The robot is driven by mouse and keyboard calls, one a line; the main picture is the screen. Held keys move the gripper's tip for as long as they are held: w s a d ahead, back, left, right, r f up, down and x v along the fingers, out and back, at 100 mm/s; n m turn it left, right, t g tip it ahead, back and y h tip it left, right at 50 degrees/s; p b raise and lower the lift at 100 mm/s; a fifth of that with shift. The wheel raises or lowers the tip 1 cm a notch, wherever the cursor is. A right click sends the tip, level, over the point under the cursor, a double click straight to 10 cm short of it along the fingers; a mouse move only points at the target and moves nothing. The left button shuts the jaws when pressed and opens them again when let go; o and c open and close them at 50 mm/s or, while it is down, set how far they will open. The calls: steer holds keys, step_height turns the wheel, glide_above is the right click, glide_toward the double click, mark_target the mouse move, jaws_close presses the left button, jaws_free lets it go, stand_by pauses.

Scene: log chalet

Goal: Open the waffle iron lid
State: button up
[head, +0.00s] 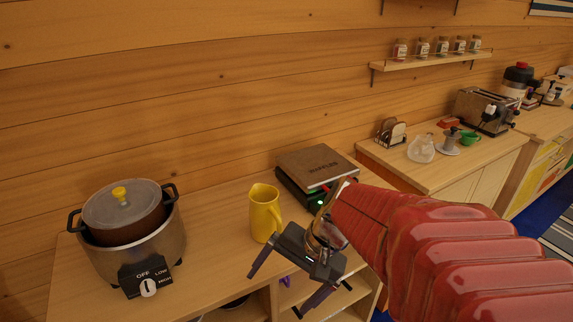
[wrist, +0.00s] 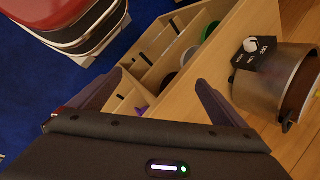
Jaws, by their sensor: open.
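The waffle iron (head: 316,166) sits on the wooden counter (head: 215,225) in the head view, with a brown lid over a dark base and a small green light at its front. The lid looks down on the base; my arm hides part of the front and right side. My gripper (head: 274,296) is open and empty, in front of the counter and nearer to me than the waffle iron, its fingers pointing down and left. The wrist view also shows the open gripper (wrist: 158,77), with no waffle iron in sight.
A yellow jug (head: 265,213) stands just left of the waffle iron. A lidded pot in a cooker (head: 130,225) is at the far left. A second counter at right holds a toaster (head: 485,110). Bare counter lies between cooker and jug.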

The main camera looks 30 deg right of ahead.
steer(key=w+d+f+m+t+y, duration=0.1)
steer(key=w+d+m+t+y, duration=0.1)
steer(key=w+d+m+t, duration=0.4)
steer(key=w+d+f+m+t+y, duration=0.1)
steer(key=w+d+f+m+t, duration=0.1)
steer(key=d+m, duration=0.7)
steer(key=d+r+m+t+h, duration=0.1)
steer(key=d+m+t+h, duration=0.6)
steer(key=d, duration=1.1)
steer(key=m, duration=0.3)
steer(key=shift+w+d+r+m, duration=0.15)
steer(key=shift+d+r+m, duration=0.15)
steer(key=shift+m, duration=0.1)
steer(key=shift+w, duration=0.1)
steer(key=w, duration=1.3)
steer(key=shift+w+a, duration=0.25)
steer(key=shift+w, duration=0.1)
steer(key=shift+c, duration=0.3)
